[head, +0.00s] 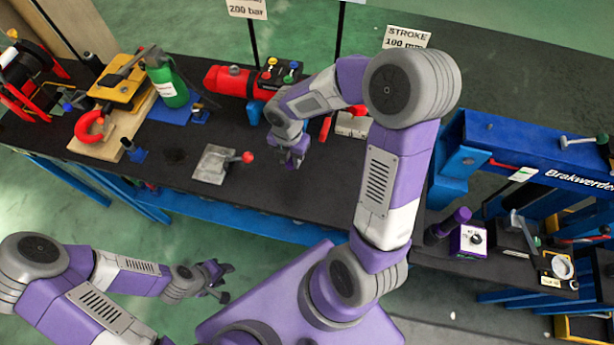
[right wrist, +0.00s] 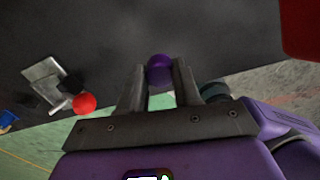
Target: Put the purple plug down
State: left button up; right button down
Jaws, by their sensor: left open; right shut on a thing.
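The purple plug (right wrist: 160,68) shows in the right wrist view as a rounded purple end between the fingertips of my right gripper (right wrist: 160,88). That gripper is shut on it. In the head view my right gripper (head: 291,160) points down over the dark bench top (head: 315,185), right of a grey metal block with a red-knobbed lever (head: 222,163). I cannot make out the plug there, nor tell whether it touches the bench. My left gripper (head: 220,280) is open and empty, low at the left, in front of the bench and away from it.
A red cylinder (head: 228,80) with coloured knobs lies behind my right gripper. A green bottle (head: 170,85) and a yellow device (head: 118,85) stand at the back left. A blue press frame (head: 500,140) stands at the right.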

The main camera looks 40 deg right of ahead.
aim_at(290, 160)
notch_tip(290, 160, down, 7)
jog(key=shift+f+b, duration=0.15)
jog(key=shift+b, duration=0.9)
jog(key=shift+f, duration=0.15)
jog(key=c, duration=0.8)
grip_release()
notch_tip(290, 160, up, 12)
jog(key=p, duration=0.4)
jog(key=shift+r, duration=0.2)
